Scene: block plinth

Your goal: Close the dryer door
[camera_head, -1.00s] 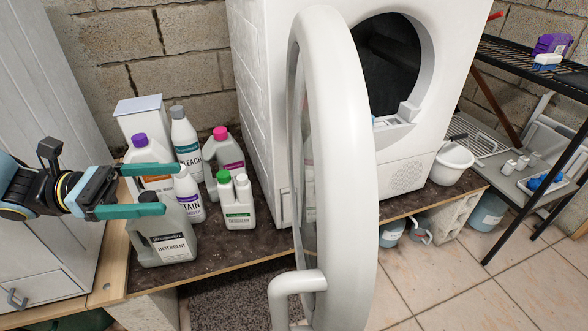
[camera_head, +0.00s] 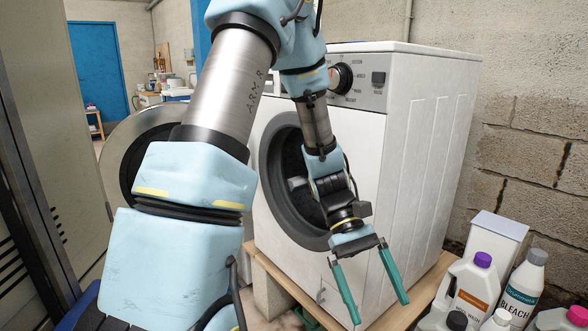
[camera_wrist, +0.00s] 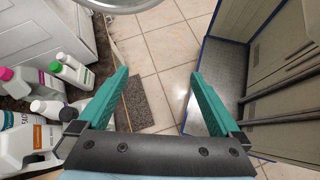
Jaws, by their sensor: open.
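A white front-loading machine (camera_head: 425,150) stands on a wooden-edged platform in the head view. Its round opening (camera_head: 285,215) is uncovered, and its round grey door (camera_head: 118,155) is swung out to the left, partly behind my arm. My gripper (camera_head: 377,308) is open and empty in front of the machine's lower right, apart from the door. It also shows in the wrist view (camera_wrist: 158,76).
Several bottles stand right of the first machine, including a purple-capped jug (camera_head: 470,287) and a bleach bottle (camera_head: 523,290). A tall grey cabinet (camera_head: 45,110) flanks the left.

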